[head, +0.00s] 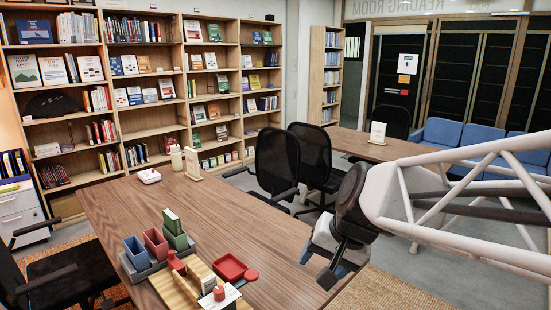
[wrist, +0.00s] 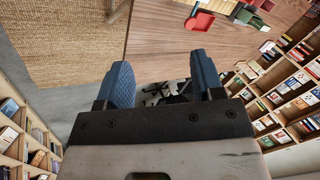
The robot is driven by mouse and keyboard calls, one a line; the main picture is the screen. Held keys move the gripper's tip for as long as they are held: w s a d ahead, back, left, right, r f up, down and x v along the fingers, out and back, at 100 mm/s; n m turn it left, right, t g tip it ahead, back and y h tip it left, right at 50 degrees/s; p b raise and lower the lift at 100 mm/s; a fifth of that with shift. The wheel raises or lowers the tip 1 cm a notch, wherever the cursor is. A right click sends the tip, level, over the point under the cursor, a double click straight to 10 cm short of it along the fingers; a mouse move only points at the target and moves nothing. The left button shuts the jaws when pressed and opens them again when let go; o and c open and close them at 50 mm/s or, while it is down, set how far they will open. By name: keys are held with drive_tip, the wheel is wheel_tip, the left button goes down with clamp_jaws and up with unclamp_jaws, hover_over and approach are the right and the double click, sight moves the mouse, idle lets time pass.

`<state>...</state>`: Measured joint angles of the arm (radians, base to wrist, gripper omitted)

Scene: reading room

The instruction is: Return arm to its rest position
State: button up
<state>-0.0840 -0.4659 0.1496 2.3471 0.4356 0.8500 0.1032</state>
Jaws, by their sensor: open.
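My gripper (head: 335,262) is at the end of my white-framed arm on the right of the head view, beside the right edge of the wooden table (head: 190,222). In the wrist view its two blue fingers (wrist: 160,85) stand apart with nothing held between them. The table's edge and the floor show beyond the fingers there. In the head view the fingertips are partly hidden by the dark wrist.
A tray with blue, red and green bins (head: 155,245), a wooden rack (head: 180,290) and a red dish (head: 229,267) stand at the table's near end. Black chairs (head: 277,160) stand behind the table. Bookshelves (head: 135,85) line the wall. The table's middle is clear.

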drive_tip(key=s+d+f+n+h, duration=0.2)
drive_tip(key=s+d+f+h, duration=0.1)
drive_tip(key=s+d, duration=0.6)
drive_tip(key=s+h, duration=0.1)
drive_tip(key=s, duration=0.2)
drive_tip(key=shift+d+n, duration=0.25)
drive_tip(key=shift+n, duration=0.15)
idle(1.2)
